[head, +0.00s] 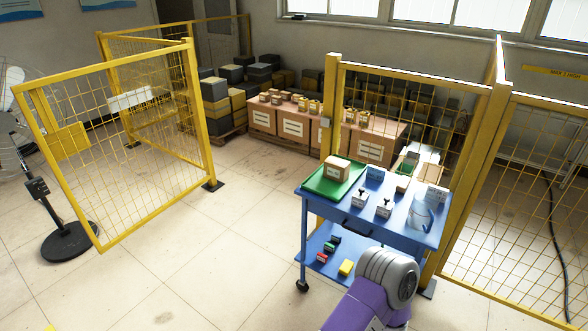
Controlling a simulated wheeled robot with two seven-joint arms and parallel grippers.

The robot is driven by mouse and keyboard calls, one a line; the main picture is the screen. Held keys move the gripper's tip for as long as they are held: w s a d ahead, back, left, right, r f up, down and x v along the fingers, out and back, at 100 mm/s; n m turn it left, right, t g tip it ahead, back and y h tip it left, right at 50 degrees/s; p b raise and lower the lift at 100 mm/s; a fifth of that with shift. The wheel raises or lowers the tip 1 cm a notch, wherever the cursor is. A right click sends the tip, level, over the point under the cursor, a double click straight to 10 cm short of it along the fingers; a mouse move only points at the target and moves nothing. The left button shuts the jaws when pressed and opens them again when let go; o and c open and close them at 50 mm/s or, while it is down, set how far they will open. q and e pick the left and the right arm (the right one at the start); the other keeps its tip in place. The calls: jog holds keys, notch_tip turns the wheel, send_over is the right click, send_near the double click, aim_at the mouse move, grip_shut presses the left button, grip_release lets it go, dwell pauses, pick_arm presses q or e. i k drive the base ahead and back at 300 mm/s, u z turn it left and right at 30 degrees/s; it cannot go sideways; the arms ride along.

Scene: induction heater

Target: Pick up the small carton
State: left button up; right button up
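The small carton (336,170) is a brown box with a white label. It sits upright on a green tray (317,185) at the left end of the blue cart's top. Nothing touches it except the tray. A purple and grey part of my arm shows at the bottom right, in front of the cart. Neither of my grippers is in view, so whether they are open or shut is hidden.
The blue cart (336,207) carries several small boxes and a light blue pitcher (421,215). Its lower shelf holds small items and a yellow block (346,267). Yellow mesh fence (420,110) stands behind it. An open yellow gate (120,150) is left. Floor between is clear.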

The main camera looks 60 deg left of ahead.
aim_at(336, 168)
jog(key=u, duration=2.1)
jog(key=k, duration=0.45)
jog(key=u, duration=1.1)
jog(key=i, duration=2.05)
jog(key=z, duration=0.2)
jog(key=i, duration=2.15)
jog(key=z, duration=1.5)
jog(key=i, duration=1.05)
jog(key=z, duration=1.15)
